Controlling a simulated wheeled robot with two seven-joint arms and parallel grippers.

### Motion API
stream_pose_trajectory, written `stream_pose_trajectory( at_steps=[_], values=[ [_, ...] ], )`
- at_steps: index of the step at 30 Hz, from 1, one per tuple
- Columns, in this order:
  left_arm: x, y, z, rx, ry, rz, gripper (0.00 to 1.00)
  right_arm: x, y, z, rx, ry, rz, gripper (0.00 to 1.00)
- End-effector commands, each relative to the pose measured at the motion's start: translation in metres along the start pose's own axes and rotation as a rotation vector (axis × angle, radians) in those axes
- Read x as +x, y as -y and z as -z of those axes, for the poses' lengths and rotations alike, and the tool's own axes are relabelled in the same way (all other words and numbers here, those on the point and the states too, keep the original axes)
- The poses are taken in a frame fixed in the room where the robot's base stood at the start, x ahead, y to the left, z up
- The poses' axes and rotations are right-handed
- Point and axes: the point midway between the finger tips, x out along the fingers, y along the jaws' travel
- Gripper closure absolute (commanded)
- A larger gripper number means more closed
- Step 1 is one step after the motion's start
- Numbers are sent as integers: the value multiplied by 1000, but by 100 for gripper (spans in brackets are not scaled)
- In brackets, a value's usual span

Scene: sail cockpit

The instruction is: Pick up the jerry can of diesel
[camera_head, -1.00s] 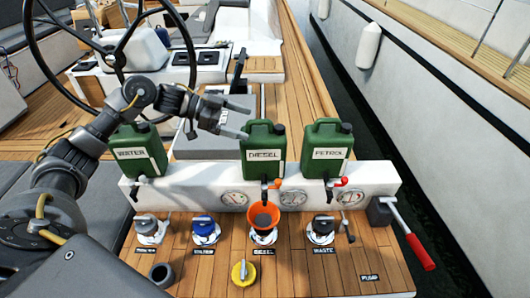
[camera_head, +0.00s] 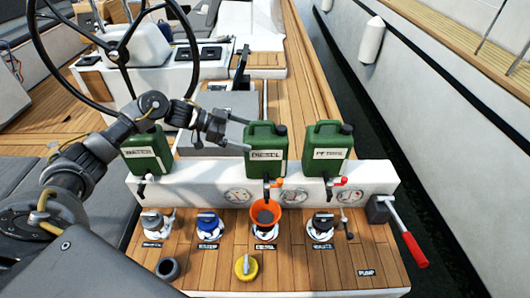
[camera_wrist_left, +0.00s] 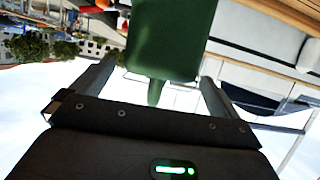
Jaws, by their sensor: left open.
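The green diesel jerry can (camera_head: 266,143), labelled DIESEL, stands upright on the white ledge between the water and petrol cans. It has an orange tap at its foot. My left gripper (camera_head: 243,133) is open at the can's left side, near its upper part. In the left wrist view the green can (camera_wrist_left: 168,40) lies ahead, between the lines of the two open fingers (camera_wrist_left: 158,80). Whether the fingers touch it I cannot tell. My right gripper is not in view.
The green water can (camera_head: 146,152) stands behind my left arm, and the petrol can (camera_head: 327,146) stands close on the right. An orange funnel (camera_head: 266,216) sits below the diesel tap. A red-handled pump lever (camera_head: 405,235) is at the right. The steering wheel (camera_head: 115,55) rises at the back left.

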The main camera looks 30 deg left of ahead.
Motion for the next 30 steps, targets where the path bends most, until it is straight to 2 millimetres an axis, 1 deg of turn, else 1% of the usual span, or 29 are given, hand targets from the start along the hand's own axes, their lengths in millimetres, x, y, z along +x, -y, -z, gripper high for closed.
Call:
stream_pose_trajectory(
  at_steps=[3, 8, 10, 13, 16, 21, 30],
  values=[
    [6, 0, 4, 0, -2, -2, 0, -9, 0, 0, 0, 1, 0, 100],
    [30, -2, 8, -2, -2, -3, 0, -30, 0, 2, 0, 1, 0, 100],
    [40, -1, 5, -2, -2, -1, 0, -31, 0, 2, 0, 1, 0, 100],
    [49, -1, 4, 0, -1, 0, 0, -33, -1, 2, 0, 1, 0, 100],
    [52, -1, 2, 0, 0, 0, 0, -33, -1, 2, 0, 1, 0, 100],
    [52, -1, 1, 0, 0, 0, 0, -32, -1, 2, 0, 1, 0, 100],
    [52, -1, 2, 1, 0, 0, 39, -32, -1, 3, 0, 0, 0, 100]
  ],
)
